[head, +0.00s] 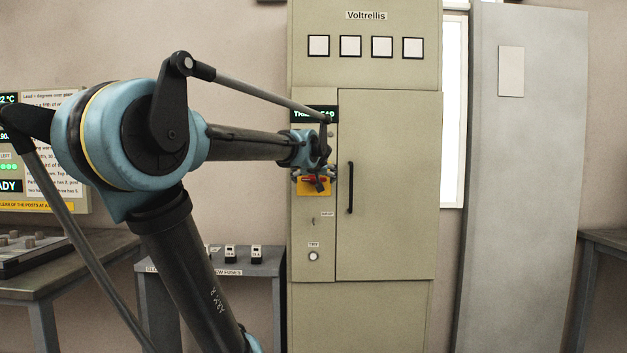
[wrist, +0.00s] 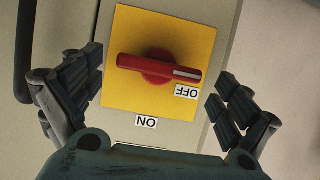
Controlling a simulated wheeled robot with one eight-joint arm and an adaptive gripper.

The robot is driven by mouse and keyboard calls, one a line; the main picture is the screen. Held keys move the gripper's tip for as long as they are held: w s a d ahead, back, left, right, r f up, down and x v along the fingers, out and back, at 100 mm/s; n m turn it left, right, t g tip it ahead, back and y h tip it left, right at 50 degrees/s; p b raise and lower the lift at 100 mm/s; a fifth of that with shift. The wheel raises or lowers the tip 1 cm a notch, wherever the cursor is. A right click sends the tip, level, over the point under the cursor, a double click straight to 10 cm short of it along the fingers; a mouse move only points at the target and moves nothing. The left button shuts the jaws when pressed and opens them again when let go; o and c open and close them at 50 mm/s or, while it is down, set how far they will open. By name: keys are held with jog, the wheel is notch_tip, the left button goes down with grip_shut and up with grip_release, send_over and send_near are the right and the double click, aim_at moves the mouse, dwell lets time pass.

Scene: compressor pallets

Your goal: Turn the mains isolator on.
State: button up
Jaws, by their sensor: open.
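The mains isolator is a red rotary handle (wrist: 150,68) on a yellow plate (wrist: 195,35) in the wrist view. The handle lies nearly level in that view, its white-marked end at the right, just above the OFF label (wrist: 187,91). The ON label (wrist: 147,122) is below the plate's lower edge; both labels appear upside down. My gripper (wrist: 158,78) is open, its fingers to the left and right of the handle, with no visible contact. In the head view my gripper (head: 320,172) is in front of the yellow plate (head: 321,187) and partly hides the red handle (head: 311,180).
The isolator is on a tall beige cabinet (head: 388,120) with a black door handle (head: 350,187) to its right. A display (head: 312,114) is above it and a TRY button (head: 313,256) below. A bench with fuses (head: 243,262) stands at the cabinet's left.

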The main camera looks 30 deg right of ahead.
jog(key=c, duration=1)
jog(key=shift+d, duration=0.15)
jog(key=shift+c, duration=0.2)
jog(key=shift+s+d+f+m+t+y, duration=0.25)
jog(key=shift+m+t+y, duration=0.65)
jog(key=shift+m, duration=1.35)
jog(key=shift+s+d+f+m+t+y, duration=0.1)
jog(key=shift+f+m+t+y, duration=0.35)
jog(key=shift+m+t, duration=1.2)
jog(key=shift+s+d+f+m+t+y, duration=0.15)
jog(key=shift+m+t+y, duration=0.5)
jog(key=shift+m, duration=2.15)
